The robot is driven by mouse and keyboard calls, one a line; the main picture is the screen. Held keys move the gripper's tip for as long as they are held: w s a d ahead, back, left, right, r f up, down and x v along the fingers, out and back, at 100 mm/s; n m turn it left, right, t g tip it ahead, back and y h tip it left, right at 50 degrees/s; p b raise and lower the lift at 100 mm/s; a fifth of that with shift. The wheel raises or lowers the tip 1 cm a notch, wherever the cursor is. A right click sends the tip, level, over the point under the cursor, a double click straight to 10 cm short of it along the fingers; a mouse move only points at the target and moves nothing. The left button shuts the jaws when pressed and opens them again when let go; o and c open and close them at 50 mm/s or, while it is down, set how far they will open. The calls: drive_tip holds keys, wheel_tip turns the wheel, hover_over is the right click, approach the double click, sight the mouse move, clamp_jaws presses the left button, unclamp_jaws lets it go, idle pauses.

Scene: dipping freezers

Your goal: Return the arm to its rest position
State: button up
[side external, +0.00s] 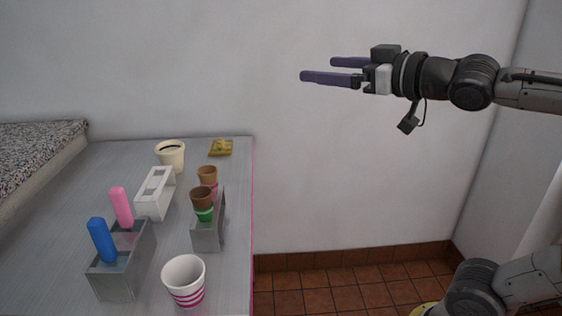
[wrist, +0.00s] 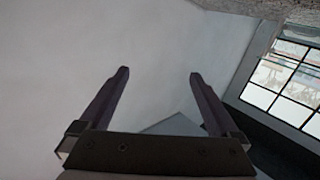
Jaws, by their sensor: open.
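My gripper (side external: 318,69) is at the upper middle of the side external view, raised in the air to the right of the counter and above its height. Its two long purple fingers point left and are apart with nothing between them. In the wrist view the open fingers (wrist: 158,75) frame a bare pale wall. My arm reaches in from the right edge of the side external view, roughly level. The gripper touches nothing.
A metal counter (side external: 60,215) at left holds a grey holder (side external: 122,280) with blue and pink sticks, a white holder (side external: 145,205), a cone rack (side external: 208,238), a striped cup (side external: 183,282), a cream cup (side external: 171,155) and a yellow item (side external: 220,147). Space around my gripper is clear.

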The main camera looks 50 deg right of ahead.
drive_tip(key=s+f+g, duration=0.5)
drive_tip(key=s+f, duration=0.3)
drive_tip(key=f, duration=0.3)
drive_tip(key=s+f+m+g, duration=0.1)
drive_tip(key=s+f+g, duration=0.5)
drive_tip(key=f, duration=0.6)
drive_tip(key=shift+s+a+f+y, duration=0.3)
drive_tip(key=shift+s+a, duration=0.15)
drive_tip(key=shift+s, duration=0.65)
